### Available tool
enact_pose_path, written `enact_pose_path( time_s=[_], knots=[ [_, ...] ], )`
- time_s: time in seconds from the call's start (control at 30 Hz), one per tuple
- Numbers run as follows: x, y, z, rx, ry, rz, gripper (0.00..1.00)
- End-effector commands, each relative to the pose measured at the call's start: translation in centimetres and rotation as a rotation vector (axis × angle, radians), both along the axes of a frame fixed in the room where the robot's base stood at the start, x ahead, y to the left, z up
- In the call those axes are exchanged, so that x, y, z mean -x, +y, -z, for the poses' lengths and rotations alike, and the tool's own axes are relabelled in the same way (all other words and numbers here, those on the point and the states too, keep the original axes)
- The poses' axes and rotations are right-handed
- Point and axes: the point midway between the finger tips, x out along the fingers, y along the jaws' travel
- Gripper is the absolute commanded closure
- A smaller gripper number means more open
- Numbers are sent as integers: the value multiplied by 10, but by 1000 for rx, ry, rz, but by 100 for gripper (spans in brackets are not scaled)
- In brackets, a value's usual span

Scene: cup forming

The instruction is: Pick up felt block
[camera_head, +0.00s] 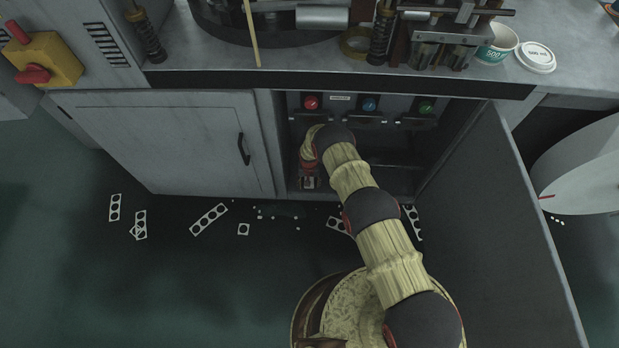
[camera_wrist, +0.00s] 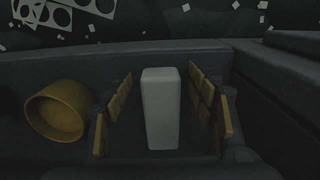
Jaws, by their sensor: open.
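The felt block, seen as a pale grey upright block (camera_wrist: 160,108), stands in the middle of the wrist view on the dark cabinet floor. My gripper (camera_wrist: 161,112) is open, with its yellow-padded fingers to the left and right of the block. Gaps show between the block and both fingers. In the head view my gripper (camera_head: 309,182) reaches down inside the open cabinet, at its left side. I cannot make out the block there.
A yellow round hollow object (camera_wrist: 57,110) lies just left of the left finger. The cabinet's open door (camera_head: 520,230) stands to the right and its closed door (camera_head: 170,140) to the left. Punched white strips (camera_head: 209,219) and scraps litter the floor.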

Motion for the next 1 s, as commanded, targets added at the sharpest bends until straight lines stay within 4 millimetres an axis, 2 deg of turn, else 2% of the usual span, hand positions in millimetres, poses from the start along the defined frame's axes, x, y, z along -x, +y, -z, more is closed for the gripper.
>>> enact_pose_path(
  time_s=[0.2,1.0],
  knots=[
    [-2,0,-1,-1,-2,0,44],
    [-1,0,-1,-1,-2,0,89]
  ],
)
